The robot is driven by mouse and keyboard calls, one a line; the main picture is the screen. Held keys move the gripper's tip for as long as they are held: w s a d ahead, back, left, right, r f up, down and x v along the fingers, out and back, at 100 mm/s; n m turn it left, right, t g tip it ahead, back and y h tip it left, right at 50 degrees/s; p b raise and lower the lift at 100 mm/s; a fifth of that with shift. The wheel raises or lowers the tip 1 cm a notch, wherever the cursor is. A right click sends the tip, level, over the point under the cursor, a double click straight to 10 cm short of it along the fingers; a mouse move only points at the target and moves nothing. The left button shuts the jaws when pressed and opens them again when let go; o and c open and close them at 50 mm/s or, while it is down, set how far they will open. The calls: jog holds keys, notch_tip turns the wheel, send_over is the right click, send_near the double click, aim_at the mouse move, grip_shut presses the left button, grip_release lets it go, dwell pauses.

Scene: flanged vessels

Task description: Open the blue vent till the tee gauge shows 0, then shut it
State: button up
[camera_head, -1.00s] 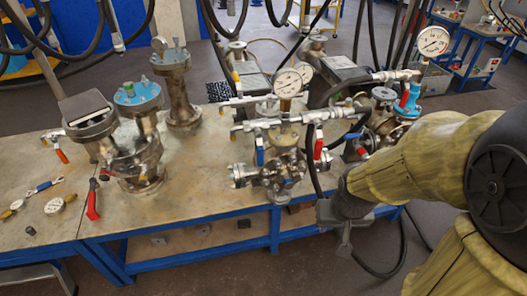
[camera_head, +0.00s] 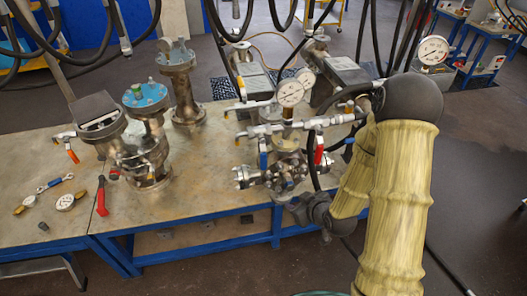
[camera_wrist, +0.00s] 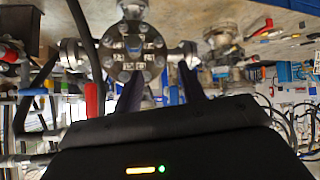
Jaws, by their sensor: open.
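The blue vent handle (camera_head: 263,156) hangs down on the left of the front valve assembly, and a blue handle shows between my fingers' lines in the wrist view (camera_wrist: 173,95). A white dial gauge (camera_head: 290,92), likely the tee gauge, stands on the pipe above it; its needle is too small to read. The red handle (camera_head: 319,150) hangs on the right and shows in the wrist view (camera_wrist: 94,100). My gripper (camera_wrist: 160,74) is open and empty, its two dark fingers pointing at the flanged vessel (camera_wrist: 133,48). In the head view my wrist is low, right of the vessel.
A second gauge (camera_head: 306,77) stands just behind, and another (camera_head: 433,50) rises at the right. A blue-topped vessel (camera_head: 146,95) and a red-handled tool (camera_head: 102,196) are at left. Loose gauges and a wrench (camera_head: 54,184) lie on the bench (camera_head: 215,185). Black hoses hang above.

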jog(key=s+a+r+m+t+y+p, duration=0.1)
jog(key=a+r+m+t+y+p, duration=0.1)
jog(key=t, duration=0.5)
notch_tip(320, 180, up, 3)
jog(key=shift+s+a+r+y+p, duration=0.1)
jog(key=shift+s+a+y+p, duration=0.15)
jog(key=shift+a+y+p, duration=0.55)
jog(key=shift+w+d+f, duration=0.1)
jog(key=shift+d+f, duration=0.05)
jog(key=shift+f, duration=0.05)
jog(key=b+x, duration=0.8)
jog(key=b, duration=0.6)
jog(key=shift+b, duration=0.4)
